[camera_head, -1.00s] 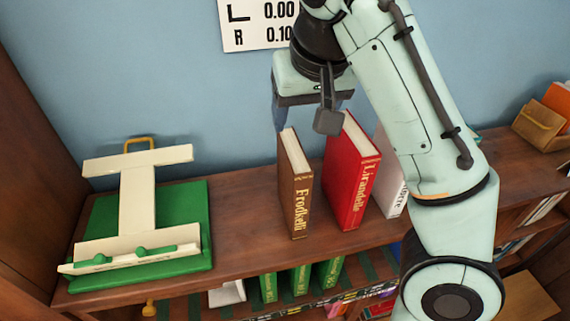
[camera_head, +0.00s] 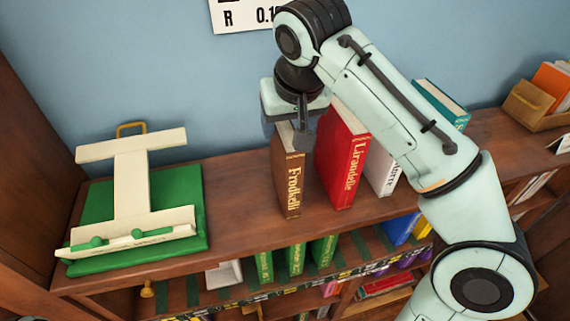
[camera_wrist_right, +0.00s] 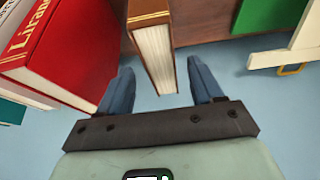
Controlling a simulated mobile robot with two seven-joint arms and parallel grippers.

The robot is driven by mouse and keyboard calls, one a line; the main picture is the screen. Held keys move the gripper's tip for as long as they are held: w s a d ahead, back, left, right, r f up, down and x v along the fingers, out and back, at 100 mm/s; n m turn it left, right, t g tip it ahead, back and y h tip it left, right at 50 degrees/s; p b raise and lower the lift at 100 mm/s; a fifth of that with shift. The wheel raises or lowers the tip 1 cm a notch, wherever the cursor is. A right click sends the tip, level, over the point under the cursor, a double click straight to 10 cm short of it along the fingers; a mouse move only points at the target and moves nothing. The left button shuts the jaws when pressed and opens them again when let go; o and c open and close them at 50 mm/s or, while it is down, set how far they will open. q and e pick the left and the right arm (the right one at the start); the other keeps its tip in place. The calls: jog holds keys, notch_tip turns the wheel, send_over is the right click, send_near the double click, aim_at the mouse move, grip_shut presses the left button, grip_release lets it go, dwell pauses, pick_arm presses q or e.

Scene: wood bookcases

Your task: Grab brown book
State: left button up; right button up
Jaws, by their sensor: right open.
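The brown book (camera_head: 288,178), lettered "Frodkelli", stands upright on the wooden shelf top. My left gripper is in no view.
A red book (camera_head: 342,160) stands just right of the brown one, close to a finger in the wrist view. A white book (camera_head: 381,172) stands beyond it. A cream stand on a green base (camera_head: 190,185) is at left. Bare shelf (camera_head: 236,200) lies between.

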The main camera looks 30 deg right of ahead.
jog(key=x, duration=0.3)
jog(key=b+x, duration=0.1)
jog(key=shift+s+f, duration=0.25)
jog(key=shift+f, duration=0.15)
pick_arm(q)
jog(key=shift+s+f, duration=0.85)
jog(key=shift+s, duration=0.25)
pick_arm(e)
jog(key=shift+w, duration=0.15)
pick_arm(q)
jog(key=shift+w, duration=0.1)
pick_arm(e)
jog(key=shift+w, duration=0.15)
jog(key=shift+f, duration=0.25)
grip_shut()
